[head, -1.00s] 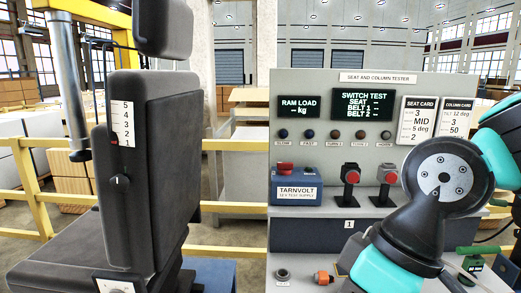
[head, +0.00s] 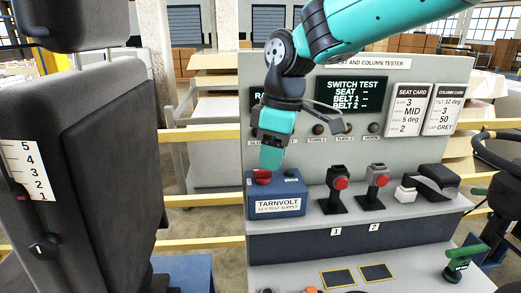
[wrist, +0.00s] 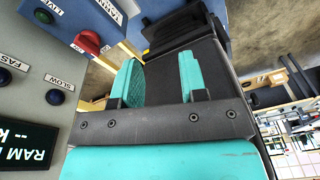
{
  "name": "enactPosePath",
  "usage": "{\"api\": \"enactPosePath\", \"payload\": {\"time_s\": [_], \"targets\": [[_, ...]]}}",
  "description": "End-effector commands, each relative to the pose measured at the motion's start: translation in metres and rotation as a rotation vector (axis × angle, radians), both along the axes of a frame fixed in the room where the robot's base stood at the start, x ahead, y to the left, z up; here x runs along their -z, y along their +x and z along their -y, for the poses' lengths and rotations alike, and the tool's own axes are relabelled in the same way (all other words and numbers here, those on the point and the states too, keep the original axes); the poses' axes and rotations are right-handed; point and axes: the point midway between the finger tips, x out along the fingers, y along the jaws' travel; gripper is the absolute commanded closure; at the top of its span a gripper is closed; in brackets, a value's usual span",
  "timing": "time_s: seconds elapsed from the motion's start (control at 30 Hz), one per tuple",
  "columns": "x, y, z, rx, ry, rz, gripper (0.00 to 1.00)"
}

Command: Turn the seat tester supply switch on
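The blue supply box labelled TARNVOLT 12 V test supply (head: 277,207) sits on the tester's ledge at the left. Its red switch (head: 262,177) is on top, at the left; a dark knob (head: 291,174) is beside it. My gripper (head: 270,157) hangs fingers-down just above the red switch; contact cannot be told in the head view. In the wrist view, my gripper (wrist: 161,80) has its two teal fingers apart, with nothing seen held. The red switch (wrist: 88,42) shows to the left of the fingers, not between them. The switch's on or off position is unclear.
The tester panel (head: 395,68) stands behind the box, its displays partly hidden by my arm. The black seat (head: 105,150) fills the left. A yellow rail (head: 205,197) runs behind.

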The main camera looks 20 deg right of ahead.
Motion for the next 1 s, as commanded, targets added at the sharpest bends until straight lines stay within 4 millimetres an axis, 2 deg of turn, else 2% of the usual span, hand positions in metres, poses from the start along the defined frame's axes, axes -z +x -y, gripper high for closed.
{"api": "enactPosePath", "payload": {"time_s": [0.03, 0.1, 0.2, 0.3, 0.4, 0.53, 0.67, 1.0], "targets": [[-0.021, 0.03, 0.003, -0.045, -0.028, 0.001, 0.61], [-0.033, 0.064, 0.008, -0.115, -0.062, 0.004, 0.61], [-0.042, 0.104, 0.015, -0.204, -0.1, 0.0, 0.61], [-0.046, 0.131, 0.02, -0.27, -0.123, -0.004, 0.61], [-0.047, 0.147, 0.023, -0.312, -0.134, -0.009, 0.61], [-0.043, 0.156, 0.025, -0.338, -0.14, -0.012, 0.61], [-0.029, 0.156, 0.025, -0.342, -0.142, -0.016, 0.61], [0.044, 0.154, 0.025, -0.341, -0.141, -0.017, 0.61]]}}
